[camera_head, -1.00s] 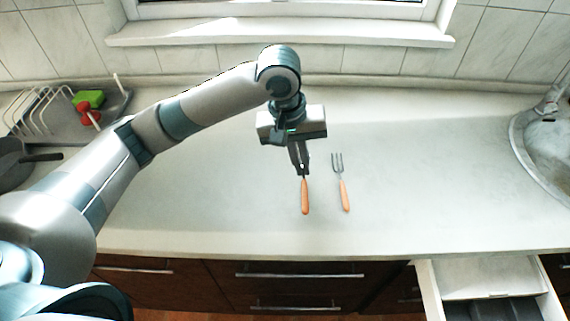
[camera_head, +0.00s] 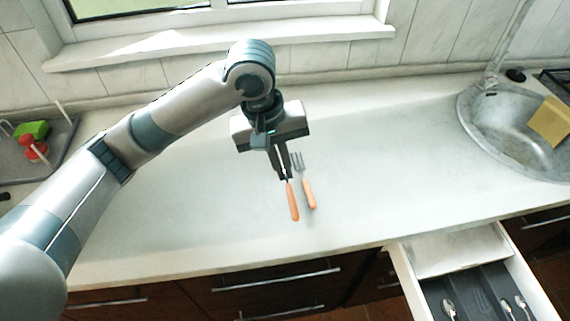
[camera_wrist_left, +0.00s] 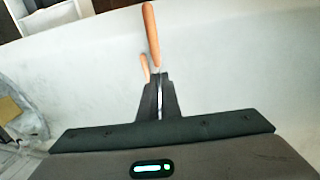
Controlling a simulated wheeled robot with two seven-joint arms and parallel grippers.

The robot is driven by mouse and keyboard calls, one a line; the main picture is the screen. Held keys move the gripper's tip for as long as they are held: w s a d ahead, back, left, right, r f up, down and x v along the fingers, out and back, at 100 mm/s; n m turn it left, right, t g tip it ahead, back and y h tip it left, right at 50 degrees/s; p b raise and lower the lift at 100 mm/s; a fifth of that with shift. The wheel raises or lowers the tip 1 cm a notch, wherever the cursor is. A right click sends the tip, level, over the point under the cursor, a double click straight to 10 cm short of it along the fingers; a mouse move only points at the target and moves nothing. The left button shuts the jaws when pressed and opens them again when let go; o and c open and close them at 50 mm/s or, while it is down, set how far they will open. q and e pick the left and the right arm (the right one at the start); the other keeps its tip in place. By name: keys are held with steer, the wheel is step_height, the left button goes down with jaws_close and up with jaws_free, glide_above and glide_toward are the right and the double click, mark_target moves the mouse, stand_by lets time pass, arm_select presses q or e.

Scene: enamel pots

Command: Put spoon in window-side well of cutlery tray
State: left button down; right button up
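The spoon (camera_head: 293,203) has an orange handle, and its bowl end is hidden by the fingers. My left gripper (camera_head: 284,174) is shut on its metal neck, and the handle points toward the counter's front edge. In the left wrist view the spoon's handle (camera_wrist_left: 151,35) sticks out beyond the fingers (camera_wrist_left: 158,92). The spoon appears to be raised off the counter. The dark grey cutlery tray (camera_head: 472,283) lies in the open drawer at the lower right, cut by the frame edge, with several pieces of cutlery in it. My right gripper is out of view.
A fork (camera_head: 308,190) with an orange handle lies on the counter just right of the spoon. A metal sink (camera_head: 490,125) with a yellow cloth or sponge (camera_head: 550,122) is at the right. The window sill (camera_head: 220,42) is at the back. The counter between fork and sink is clear.

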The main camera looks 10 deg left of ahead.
arm_select(q)
steer(key=shift+a, duration=0.15)
steer(key=s+a+f+m, duration=0.1)
steer(key=s+a, duration=0.1)
steer(key=a, duration=0.5)
steer(key=s+a+f+m, duration=0.1)
steer(key=s+a+m, duration=0.1)
steer(key=a, duration=0.5)
steer(key=shift+s+a+f+g, duration=0.2)
steer(key=shift+s+a+g, duration=0.1)
steer(key=shift+a, duration=0.1)
